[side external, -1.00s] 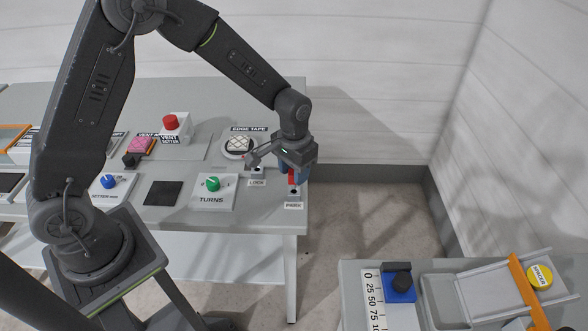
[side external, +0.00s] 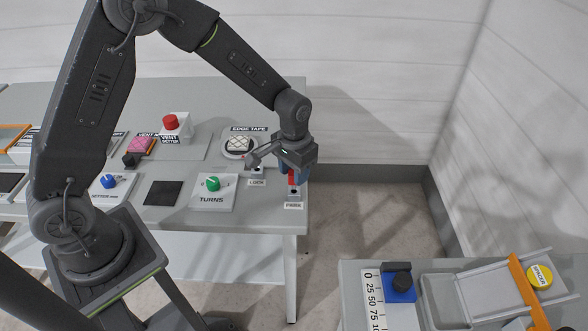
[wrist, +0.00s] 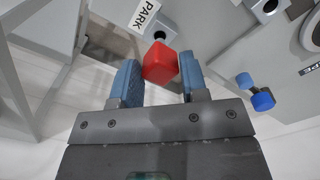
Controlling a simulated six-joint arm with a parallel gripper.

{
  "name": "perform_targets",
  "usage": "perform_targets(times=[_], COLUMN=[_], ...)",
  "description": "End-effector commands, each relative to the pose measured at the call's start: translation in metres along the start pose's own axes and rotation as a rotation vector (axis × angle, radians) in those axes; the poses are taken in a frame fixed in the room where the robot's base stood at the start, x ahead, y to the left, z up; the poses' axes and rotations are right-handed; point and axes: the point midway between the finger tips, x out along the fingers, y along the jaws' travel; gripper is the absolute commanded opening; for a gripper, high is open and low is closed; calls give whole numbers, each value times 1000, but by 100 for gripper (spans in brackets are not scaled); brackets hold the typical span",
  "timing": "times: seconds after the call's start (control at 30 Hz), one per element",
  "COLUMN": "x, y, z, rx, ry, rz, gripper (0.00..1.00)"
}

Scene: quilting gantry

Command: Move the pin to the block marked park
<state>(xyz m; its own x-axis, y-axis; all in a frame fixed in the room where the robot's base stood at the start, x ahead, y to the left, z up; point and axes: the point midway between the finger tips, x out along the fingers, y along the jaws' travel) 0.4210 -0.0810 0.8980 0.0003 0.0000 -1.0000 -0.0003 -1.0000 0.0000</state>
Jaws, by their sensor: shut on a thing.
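The red pin (side external: 292,178) is held between the blue fingers of my gripper (side external: 295,176), at the table's right front corner. The wrist view shows its red head (wrist: 160,63) between the two fingertips. Below it is the block marked PARK (side external: 294,198), with a dark hole on top. In the wrist view the PARK label (wrist: 145,15) and the hole lie just beyond the pin head. I cannot tell whether the pin's lower end is in the hole. The LOCK block (side external: 258,172) stands to the left and shows no pin.
The green TURNS knob (side external: 213,184) is on a white plate left of the blocks. The round EDGE TAPE holder (side external: 239,146) lies behind. The table ends just right of the PARK block. A separate lower bench (side external: 350,285) stands at front right, beyond a floor gap.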

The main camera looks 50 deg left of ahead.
Motion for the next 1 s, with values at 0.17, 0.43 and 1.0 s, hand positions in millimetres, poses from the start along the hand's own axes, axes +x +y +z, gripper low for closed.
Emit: perform_targets(times=[0.17, 0.43, 1.0], x=[5, 11, 24], y=[0, 0, 0], z=[0, 0, 0], rx=[0, 0, 0], ry=[-1, 0, 0], rz=[0, 0, 0], gripper=[12, 12, 12])
